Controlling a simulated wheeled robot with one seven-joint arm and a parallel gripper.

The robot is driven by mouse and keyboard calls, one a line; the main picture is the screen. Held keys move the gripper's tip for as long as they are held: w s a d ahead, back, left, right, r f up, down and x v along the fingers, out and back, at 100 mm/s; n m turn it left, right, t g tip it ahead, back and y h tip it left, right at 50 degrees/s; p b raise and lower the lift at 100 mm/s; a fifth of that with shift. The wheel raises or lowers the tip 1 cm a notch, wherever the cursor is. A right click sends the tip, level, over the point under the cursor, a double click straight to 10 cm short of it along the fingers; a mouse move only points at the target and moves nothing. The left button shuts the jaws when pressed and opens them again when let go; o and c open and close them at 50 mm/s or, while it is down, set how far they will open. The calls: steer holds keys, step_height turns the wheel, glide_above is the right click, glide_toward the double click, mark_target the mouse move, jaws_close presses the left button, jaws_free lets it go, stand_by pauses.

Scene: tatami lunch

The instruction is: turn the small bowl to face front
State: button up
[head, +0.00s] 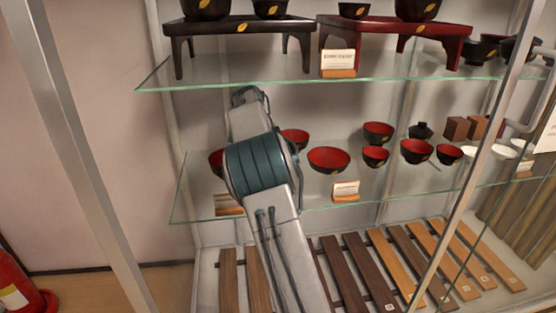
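Several black bowls with red insides stand on the middle glass shelf. Small ones include one at the front middle (375,157), one to the right (449,155) and one behind my arm's right side (295,138). I cannot tell which is the task's small bowl. The front-middle one shows a gold leaf mark; a wider bowl (328,160) left of it shows none clearly. A bowl at the left (217,162) is partly hidden by my arm. My gripper (249,95) seems to be at the arm's far end, above the middle shelf; its fingers are not clear.
The upper glass shelf (160,80) bears a black stand (240,27) and a red-brown stand (400,27) with bowls. Small cards (345,190) stand at the shelf fronts. A metal cabinet frame (465,165) crosses the right side. Wooden slats (345,275) lie below.

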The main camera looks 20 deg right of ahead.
steer(key=shift+f, duration=0.2)
steer(key=o, duration=1)
steer(key=shift+o, duration=0.2)
steer(key=shift+r, duration=0.1)
